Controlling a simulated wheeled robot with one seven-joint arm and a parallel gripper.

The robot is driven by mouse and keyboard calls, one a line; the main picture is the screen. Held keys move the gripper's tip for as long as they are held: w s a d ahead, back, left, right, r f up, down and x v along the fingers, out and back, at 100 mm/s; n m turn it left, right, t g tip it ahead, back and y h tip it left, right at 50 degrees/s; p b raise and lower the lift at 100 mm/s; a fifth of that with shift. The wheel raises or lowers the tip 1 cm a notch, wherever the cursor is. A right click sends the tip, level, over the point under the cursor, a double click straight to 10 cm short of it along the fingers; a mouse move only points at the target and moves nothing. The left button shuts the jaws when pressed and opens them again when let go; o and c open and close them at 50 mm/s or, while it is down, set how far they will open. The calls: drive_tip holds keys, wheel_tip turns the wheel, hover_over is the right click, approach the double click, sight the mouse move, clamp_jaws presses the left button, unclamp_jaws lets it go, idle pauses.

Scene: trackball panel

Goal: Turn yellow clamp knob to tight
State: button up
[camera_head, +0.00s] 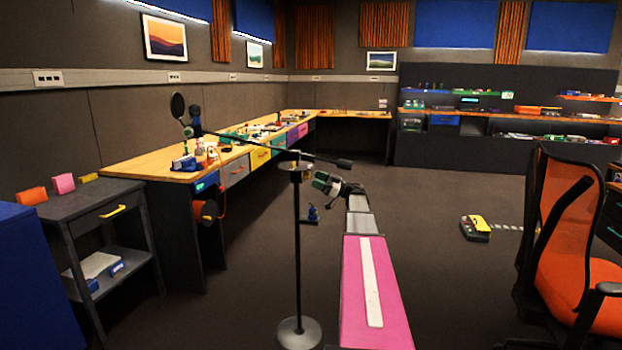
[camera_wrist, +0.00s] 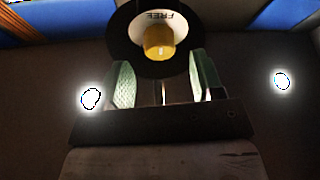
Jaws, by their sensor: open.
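The yellow clamp knob (camera_wrist: 158,41) sits at the centre of a round dial (camera_wrist: 118,40) with a dark rim and a pale face. The word FREE shows upside down on the dial above the knob. My gripper (camera_wrist: 160,75) is open, its two green padded fingers apart, with the knob ahead of and roughly midway between their tips. I see no contact. In the head view, my gripper (camera_head: 321,182) is beside the top of a black stand (camera_head: 297,240), just right of its clamp. The knob's face cannot be made out there.
A long boom (camera_head: 255,145) crosses the stand's top, with a round dark disc at its upper left end. The stand's round base (camera_head: 298,334) is on the floor. A workbench (camera_head: 150,164) runs along the left; an orange chair (camera_head: 572,270) is at right.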

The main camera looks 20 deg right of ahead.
drive_tip(key=shift+x, duration=1.65)
drive_tip(key=c, duration=0.9)
drive_tip(key=shift+n+g, duration=0.6)
drive_tip(key=shift+n, duration=0.6)
drive_tip(key=o, duration=0.9)
drive_tip(key=v, duration=1)
drive_tip(key=shift+d+f, duration=0.25)
drive_tip(key=shift+d, duration=0.1)
